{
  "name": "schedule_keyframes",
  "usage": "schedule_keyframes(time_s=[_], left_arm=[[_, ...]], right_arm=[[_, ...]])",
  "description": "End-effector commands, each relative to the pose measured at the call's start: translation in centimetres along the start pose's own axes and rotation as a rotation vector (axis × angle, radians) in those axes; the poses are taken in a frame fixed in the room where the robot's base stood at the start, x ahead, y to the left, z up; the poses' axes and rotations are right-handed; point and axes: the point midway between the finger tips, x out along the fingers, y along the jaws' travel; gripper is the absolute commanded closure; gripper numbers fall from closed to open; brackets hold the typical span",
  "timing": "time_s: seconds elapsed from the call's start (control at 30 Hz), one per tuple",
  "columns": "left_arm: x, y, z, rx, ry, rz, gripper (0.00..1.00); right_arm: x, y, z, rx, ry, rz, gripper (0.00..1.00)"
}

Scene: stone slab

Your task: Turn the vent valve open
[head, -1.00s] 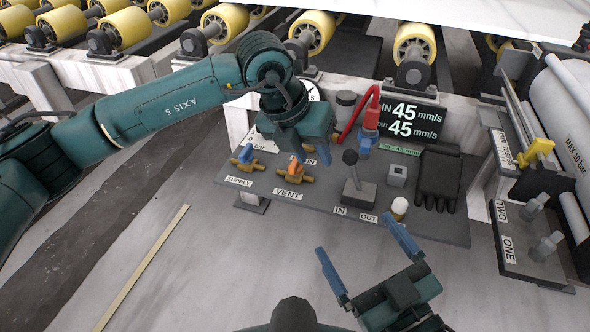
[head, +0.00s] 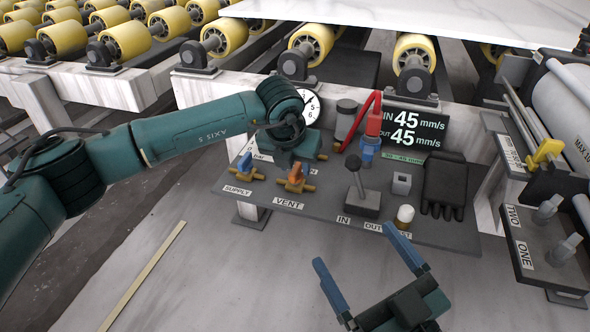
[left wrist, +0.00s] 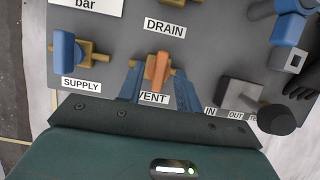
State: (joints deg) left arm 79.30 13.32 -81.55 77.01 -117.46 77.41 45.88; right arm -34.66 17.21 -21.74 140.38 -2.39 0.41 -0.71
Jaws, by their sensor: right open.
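The vent valve (head: 295,178) has a brass body and an orange handle and sits on the dark panel (head: 270,218), behind the VENT label (head: 288,203). In the left wrist view the vent valve (left wrist: 157,70) lies between the two blue fingers of my left gripper (left wrist: 157,86). The fingers are apart, with a gap showing on each side of the handle. The handle stands across the brass body. In the head view my left gripper (head: 298,146) is just behind the valve and its fingertips are hidden. My right gripper (head: 355,246) is open and empty in front of the panel.
The blue-handled supply valve (head: 245,168) is left of the vent valve. A black lever (head: 358,190), a red-and-blue fitting (head: 370,140), a white-topped knob (head: 404,216) and a black glove (head: 443,182) are to the right. A display (head: 412,127) stands behind.

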Motion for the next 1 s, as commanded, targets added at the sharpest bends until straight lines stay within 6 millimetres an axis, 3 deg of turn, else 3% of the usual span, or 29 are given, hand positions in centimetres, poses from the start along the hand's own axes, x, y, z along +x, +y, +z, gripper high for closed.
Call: schedule_keyframes(time_s=[0.4, 0.8, 1.0], left_arm=[[0.92, 0.02, -0.02, 0.000, 0.000, 0.000, 0.65], [0.89, 0.01, -0.01, 0.000, 0.000, 0.000, 0.98], [0.88, 0.01, 0.00, 0.000, 0.000, 0.000, 1.00]], right_arm=[[0.08, -0.06, -0.05, 0.008, 0.003, -0.003, 0.07], [0.14, -0.08, -0.23, 0.002, 0.010, -0.008, 0.07], [0.12, -0.10, -0.23, 0.002, 0.010, -0.009, 0.07]])
